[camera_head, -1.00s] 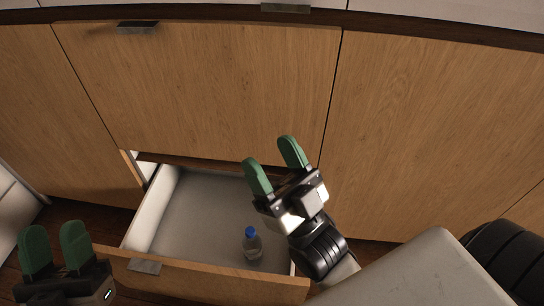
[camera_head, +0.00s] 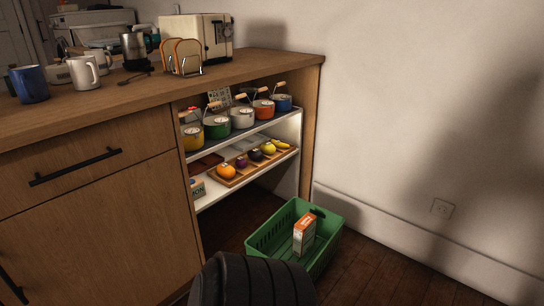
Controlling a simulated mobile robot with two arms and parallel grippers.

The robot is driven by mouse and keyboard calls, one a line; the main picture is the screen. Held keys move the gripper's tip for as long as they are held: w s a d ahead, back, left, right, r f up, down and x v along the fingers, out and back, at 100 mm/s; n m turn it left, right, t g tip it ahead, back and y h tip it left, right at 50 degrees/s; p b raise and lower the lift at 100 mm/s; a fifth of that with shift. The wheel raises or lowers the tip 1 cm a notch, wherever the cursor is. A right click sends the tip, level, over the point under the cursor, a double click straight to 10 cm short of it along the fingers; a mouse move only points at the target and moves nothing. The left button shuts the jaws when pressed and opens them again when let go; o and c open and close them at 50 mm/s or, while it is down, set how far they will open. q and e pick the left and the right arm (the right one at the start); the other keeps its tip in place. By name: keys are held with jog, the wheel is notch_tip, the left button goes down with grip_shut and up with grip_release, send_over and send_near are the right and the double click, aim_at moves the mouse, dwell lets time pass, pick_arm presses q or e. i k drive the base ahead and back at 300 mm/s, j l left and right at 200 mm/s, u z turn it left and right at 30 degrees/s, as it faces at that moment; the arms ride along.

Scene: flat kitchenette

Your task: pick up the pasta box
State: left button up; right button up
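An orange and white carton (camera_head: 304,236) stands upright inside a green plastic basket (camera_head: 331,240) on the floor. It may be the pasta box, but its label is too small to read. Another small box (camera_head: 197,187) stands at the left end of the lower shelf, partly cut off by the cabinet side. Neither of my grippers shows in the head view now.
An open shelf unit holds several coloured pots (camera_head: 242,117) above and a wooden tray (camera_head: 238,181) of fruit below. The countertop (camera_head: 130,92) carries mugs, a toast rack (camera_head: 183,57) and a toaster (camera_head: 197,35). The dark wooden floor (camera_head: 375,268) right of the basket is clear.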

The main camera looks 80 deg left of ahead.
aim_at(304, 230)
jog(key=u, duration=2.2)
jog(key=i+l+u, duration=0.1)
jog(key=i+u, duration=0.25)
jog(key=i, duration=0.15)
jog(key=i+l+u, duration=0.25)
jog(key=i+u, duration=0.15)
jog(key=i+l+u, duration=0.35)
jog(key=i, duration=0.25)
